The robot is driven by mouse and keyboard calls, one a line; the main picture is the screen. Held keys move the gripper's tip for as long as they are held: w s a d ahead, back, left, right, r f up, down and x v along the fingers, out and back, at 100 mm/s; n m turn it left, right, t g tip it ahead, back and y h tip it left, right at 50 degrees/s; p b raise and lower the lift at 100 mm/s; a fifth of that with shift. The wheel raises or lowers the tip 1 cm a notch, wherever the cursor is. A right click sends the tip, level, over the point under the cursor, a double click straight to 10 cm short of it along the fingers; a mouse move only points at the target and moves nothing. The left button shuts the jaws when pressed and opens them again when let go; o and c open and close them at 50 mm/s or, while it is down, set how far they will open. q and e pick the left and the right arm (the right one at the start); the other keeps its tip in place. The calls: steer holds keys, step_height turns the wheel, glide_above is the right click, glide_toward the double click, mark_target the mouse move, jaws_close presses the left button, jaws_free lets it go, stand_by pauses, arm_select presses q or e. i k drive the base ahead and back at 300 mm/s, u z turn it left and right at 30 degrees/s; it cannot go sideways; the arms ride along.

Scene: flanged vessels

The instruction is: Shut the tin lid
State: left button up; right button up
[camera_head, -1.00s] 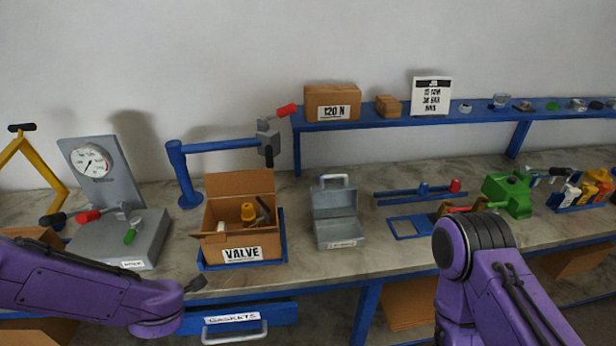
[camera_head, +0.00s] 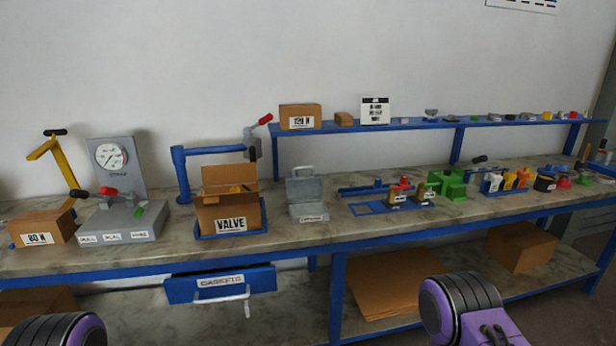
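The grey tin (camera_head: 309,211) stands on the bench near the middle of the view, between the VALVE box and a blue rack. Its lid (camera_head: 303,189) is open, standing up at the back with a handle on its top edge. A small label is on the tin's front. Neither gripper shows. Only purple and black parts of my arms show at the bottom edge, in front of the bench and well apart from the tin.
The open VALVE carton (camera_head: 231,215) stands left of the tin, a blue rack (camera_head: 388,203) right of it. A gauge stand (camera_head: 120,190) is farther left. A blue GASKETS drawer (camera_head: 220,284) is under the bench. A blue shelf (camera_head: 420,126) runs behind. Bare bench lies before the tin.

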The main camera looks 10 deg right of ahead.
mark_target(309, 187)
steer(key=u, duration=0.75)
steer(key=i, duration=1)
steer(key=z, duration=0.3)
